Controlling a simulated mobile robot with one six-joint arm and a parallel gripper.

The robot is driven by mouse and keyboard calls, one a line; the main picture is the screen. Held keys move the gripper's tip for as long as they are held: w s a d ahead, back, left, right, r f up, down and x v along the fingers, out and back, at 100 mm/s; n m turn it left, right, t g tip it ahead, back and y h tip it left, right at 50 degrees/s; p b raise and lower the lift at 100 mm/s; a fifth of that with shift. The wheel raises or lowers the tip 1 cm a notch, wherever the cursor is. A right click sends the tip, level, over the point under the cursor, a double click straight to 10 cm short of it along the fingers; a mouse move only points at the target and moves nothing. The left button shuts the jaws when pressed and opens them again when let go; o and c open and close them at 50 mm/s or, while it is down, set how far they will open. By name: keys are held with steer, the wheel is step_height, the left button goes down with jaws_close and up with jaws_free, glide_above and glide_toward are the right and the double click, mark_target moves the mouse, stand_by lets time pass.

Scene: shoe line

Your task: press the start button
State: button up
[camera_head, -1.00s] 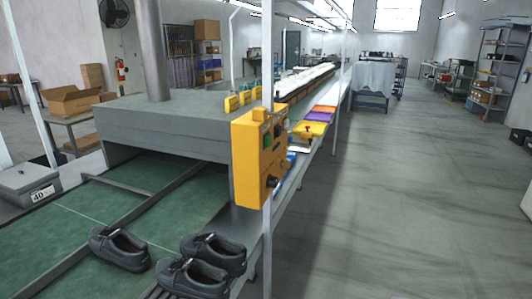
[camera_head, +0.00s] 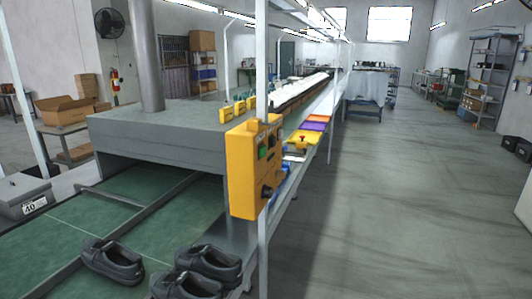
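A yellow control box (camera_head: 243,172) is fixed to a pale upright post at the side of the shoe line, in the middle of the head view. Its right-hand face carries a green button (camera_head: 263,153), a small dark-red part just above it, and a black knob (camera_head: 267,191) lower down. No lettering can be read, so I cannot tell for sure which one is the start button. My gripper is not in view.
The green conveyor (camera_head: 160,205) runs into a grey tunnel housing (camera_head: 165,130) at left. Black shoes (camera_head: 112,262) sit at its near end. A grey box marked 40 (camera_head: 25,197) stands at far left. Colored trays (camera_head: 308,130) lie along the line. The floor (camera_head: 400,210) at right is clear.

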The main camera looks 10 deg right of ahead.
jaws_close()
stand_by(1.1)
